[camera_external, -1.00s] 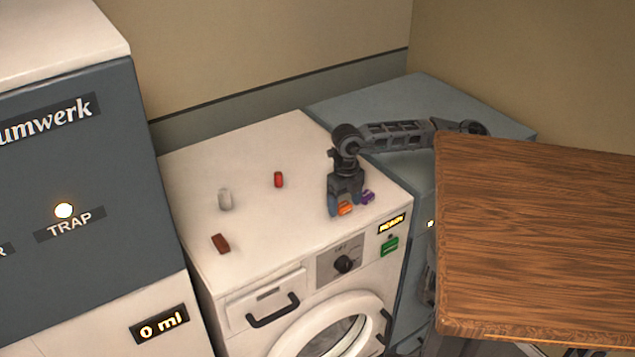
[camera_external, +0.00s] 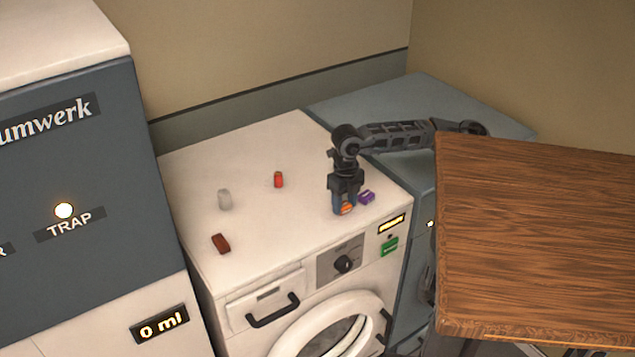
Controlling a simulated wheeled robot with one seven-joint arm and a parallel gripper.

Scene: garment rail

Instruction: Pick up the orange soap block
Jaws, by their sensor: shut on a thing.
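The orange soap block (camera_external: 347,209) is on the white washing machine top (camera_external: 285,225), near its front right edge. My gripper (camera_external: 345,205) points down over it and is shut on it, with the fingers hiding much of the block. I cannot tell whether the block touches the surface or is just above it.
A purple block (camera_external: 367,197) lies close to the right of my gripper. A red cylinder (camera_external: 278,180), a whitish cylinder (camera_external: 225,199) and a brown block (camera_external: 221,243) stand further left. A wooden tabletop (camera_external: 535,240) is at the right.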

